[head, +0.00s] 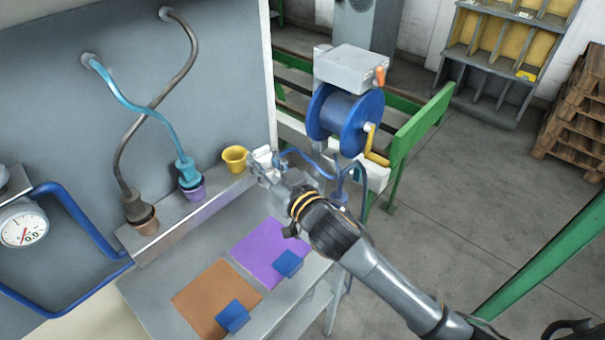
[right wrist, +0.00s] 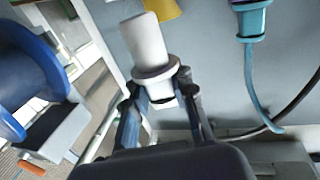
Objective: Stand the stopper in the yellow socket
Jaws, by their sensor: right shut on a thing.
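The yellow socket (head: 235,157) stands empty-looking at the right end of the ledge by the grey panel. Part of it also shows at the top of the right wrist view (right wrist: 163,9). My right gripper (head: 268,166) is just right of the socket in the head view. It is shut on the white stopper (right wrist: 147,45), which has a wide collar and a blunt end pointing away from the fingers. In the head view the stopper (head: 262,155) is small and partly covered by the gripper. It looks apart from the socket. My left gripper is not in view.
A teal hose plug (head: 186,170) sits in the purple socket (head: 194,192). A brown hose plug (head: 136,205) is at the brown socket (head: 148,222). Purple (head: 262,250) and orange-brown (head: 215,299) pads with blue blocks lie on the bench. A blue reel (head: 345,115) stands behind my right gripper.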

